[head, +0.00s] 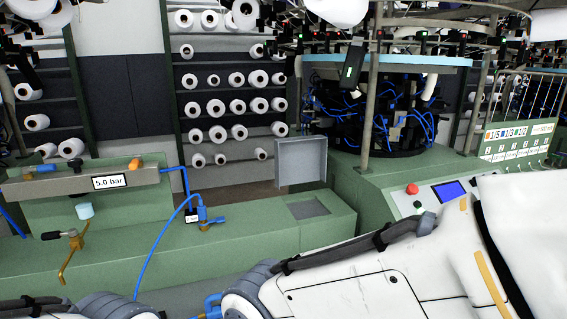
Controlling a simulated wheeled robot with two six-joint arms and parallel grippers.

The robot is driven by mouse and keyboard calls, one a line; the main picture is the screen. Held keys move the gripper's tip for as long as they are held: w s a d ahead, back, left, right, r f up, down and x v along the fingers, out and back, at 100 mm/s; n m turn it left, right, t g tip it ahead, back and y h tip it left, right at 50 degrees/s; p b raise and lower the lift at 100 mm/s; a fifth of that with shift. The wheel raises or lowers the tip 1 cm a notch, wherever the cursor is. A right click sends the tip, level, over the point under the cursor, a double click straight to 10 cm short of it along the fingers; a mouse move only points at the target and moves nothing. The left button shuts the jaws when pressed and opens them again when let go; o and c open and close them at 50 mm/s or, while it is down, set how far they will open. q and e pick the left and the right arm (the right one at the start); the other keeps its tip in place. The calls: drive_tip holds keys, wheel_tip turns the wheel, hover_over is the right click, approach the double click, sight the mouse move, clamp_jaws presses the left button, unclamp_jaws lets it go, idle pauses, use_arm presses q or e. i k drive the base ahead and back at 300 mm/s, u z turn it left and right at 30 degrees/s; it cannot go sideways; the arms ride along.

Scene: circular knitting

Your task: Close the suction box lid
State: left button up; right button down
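The suction box is set in the top of the long green bench, and its dark grey square opening (307,209) shows. Its lid (301,162) is a light grey square panel standing upright at the back edge of the opening, so the box is open. My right arm crosses the lower right of the head view in front of the bench. Part of my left arm shows at the bottom left. Neither gripper's fingertips can be seen.
A blue hose (154,254) runs up to a small blue valve (204,214) left of the opening. A brass valve (72,250) and a 5.0 bar gauge (110,182) are at left. The knitting machine's control panel (432,195) with a red button is at right.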

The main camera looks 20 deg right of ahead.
sight(299, 159)
drive_tip(key=z, duration=1.95)
drive_tip(key=i, duration=1.6)
drive_tip(key=u, duration=2.15)
